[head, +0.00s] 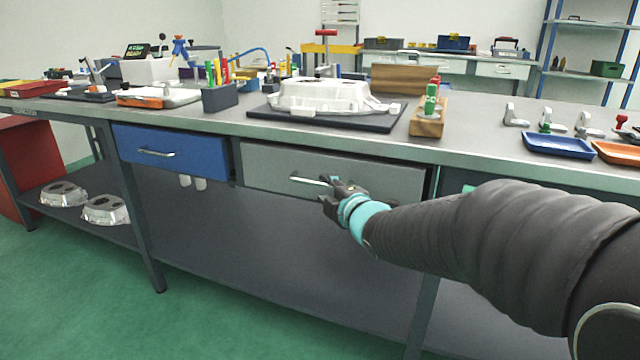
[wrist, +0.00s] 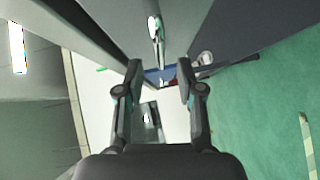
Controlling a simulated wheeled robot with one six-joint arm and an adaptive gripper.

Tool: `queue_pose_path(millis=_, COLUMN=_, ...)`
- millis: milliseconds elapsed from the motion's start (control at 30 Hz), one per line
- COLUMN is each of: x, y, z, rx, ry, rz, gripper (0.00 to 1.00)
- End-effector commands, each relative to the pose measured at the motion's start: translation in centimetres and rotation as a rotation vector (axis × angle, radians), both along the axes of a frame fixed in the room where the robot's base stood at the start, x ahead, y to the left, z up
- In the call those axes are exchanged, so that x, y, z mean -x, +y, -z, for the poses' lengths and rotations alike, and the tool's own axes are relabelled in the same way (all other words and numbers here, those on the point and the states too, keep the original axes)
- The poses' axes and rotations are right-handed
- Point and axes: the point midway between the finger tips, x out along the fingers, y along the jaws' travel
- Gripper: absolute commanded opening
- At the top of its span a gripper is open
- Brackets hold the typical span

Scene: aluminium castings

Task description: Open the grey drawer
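The grey drawer (head: 270,168) is under the front edge of the workbench and looks closed. Its silver bar handle (head: 308,180) is at the middle of its front. My gripper (head: 330,195) is at the right end of the handle, and its dark fingers hide part of that end. In the wrist view my gripper (wrist: 160,68) is open, with an empty gap between its two fingers. The handle (wrist: 155,28) appears above that gap, ahead of the fingertips. I cannot tell whether a finger touches it.
A blue drawer (head: 175,152) with its own handle is to the left. The bench top (head: 470,140) carries a casting (head: 325,97) on a dark mat, a wooden block (head: 427,122) and trays. Castings lie on the lower shelf at left. The green floor in front is clear.

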Motion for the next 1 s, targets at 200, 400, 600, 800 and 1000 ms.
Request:
queue_pose_path(millis=200, x=-2.9, y=1.4, z=0.5, rx=0.0, ry=0.002, rz=0.0, gripper=0.37)
queue_pose_path(millis=400, x=-4.2, y=2.0, z=0.6, rx=0.001, ry=0.001, rz=0.001, gripper=0.37)
queue_pose_path(millis=600, x=-4.5, y=2.1, z=0.7, rx=-0.001, ry=0.0, rz=0.001, gripper=0.37)
queue_pose_path(millis=800, x=-4.5, y=2.1, z=0.7, rx=0.0, ry=0.0, rz=0.001, gripper=0.27)
queue_pose_path(millis=1000, x=-4.5, y=2.1, z=0.7, rx=0.0, ry=0.0, rz=0.001, gripper=0.0)
